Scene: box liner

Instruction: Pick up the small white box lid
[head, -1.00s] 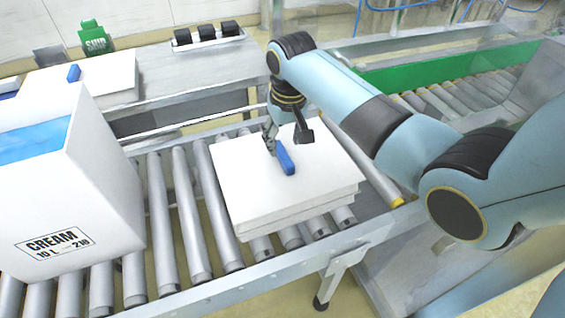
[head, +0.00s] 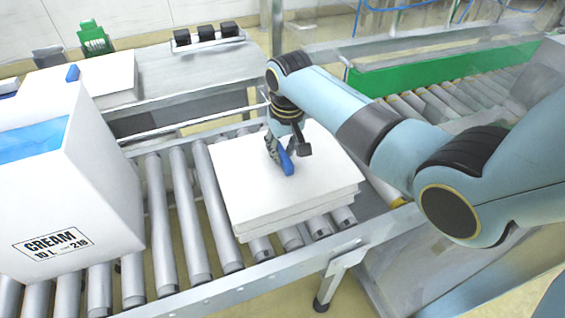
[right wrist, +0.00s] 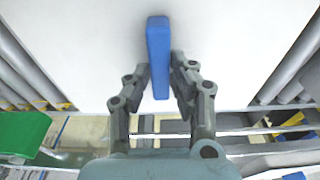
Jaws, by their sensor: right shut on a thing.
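The white box lid (head: 248,196) lies flat on the roller conveyor, with at least one more white layer under it. A blue handle (head: 287,163) stands up from its top. My right gripper (head: 279,156) is down at the lid, its fingers on either side of the blue handle. In the right wrist view the two fingers (right wrist: 160,85) are closed against the near end of the blue handle (right wrist: 158,50), and the white lid surface (right wrist: 95,55) fills the area around it. My left gripper is not in view.
A large white box (head: 100,190) marked CREAM with a blue liner stands on the conveyor rollers (head: 180,215) at left. A grey side table (head: 190,70) behind holds another white lid with a blue handle (head: 72,73). A green-walled conveyor (head: 400,75) is at the back right.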

